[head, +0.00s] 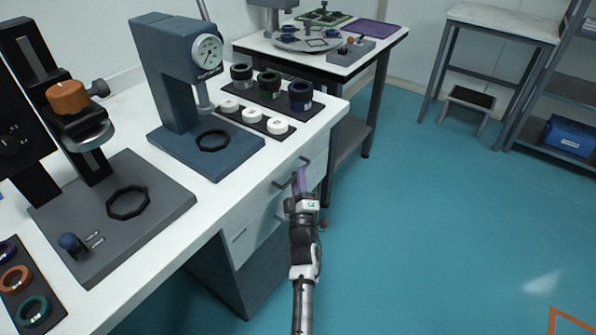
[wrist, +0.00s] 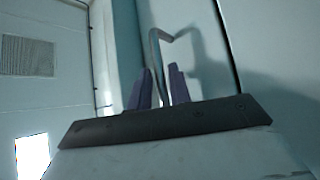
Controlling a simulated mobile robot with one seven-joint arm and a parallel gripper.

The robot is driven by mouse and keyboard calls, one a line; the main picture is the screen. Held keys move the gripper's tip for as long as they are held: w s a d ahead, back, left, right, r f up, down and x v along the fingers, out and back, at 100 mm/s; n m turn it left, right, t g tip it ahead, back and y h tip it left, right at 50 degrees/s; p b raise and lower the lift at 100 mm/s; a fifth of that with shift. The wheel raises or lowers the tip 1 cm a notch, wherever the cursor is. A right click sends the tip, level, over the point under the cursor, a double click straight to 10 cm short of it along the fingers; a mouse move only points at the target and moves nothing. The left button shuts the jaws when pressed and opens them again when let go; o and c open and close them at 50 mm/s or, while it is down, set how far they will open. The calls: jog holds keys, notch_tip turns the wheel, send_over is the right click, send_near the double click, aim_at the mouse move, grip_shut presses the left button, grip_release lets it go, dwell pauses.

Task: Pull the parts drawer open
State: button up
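The drawer unit under the white workbench has an upper drawer (head: 250,211) with a bar handle (head: 281,184); its front looks flush with the unit. My gripper (head: 299,180), with purple fingers, is at this handle and hides part of it. In the wrist view, the handle (wrist: 155,55) stands out from the pale drawer front (wrist: 198,40) and runs down between the two fingertips (wrist: 160,85). The fingers are apart, one on each side of the bar, and a small gap seems to show beside the right one. The contact itself is not clear.
A blue press with a dial gauge (head: 175,85) stands on the workbench (head: 160,172), near trays of rings and white discs. The teal floor (head: 440,220) to the right is clear. Another table (head: 340,62) stands behind.

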jog(key=shift+x, duration=0.95)
grip_shut()
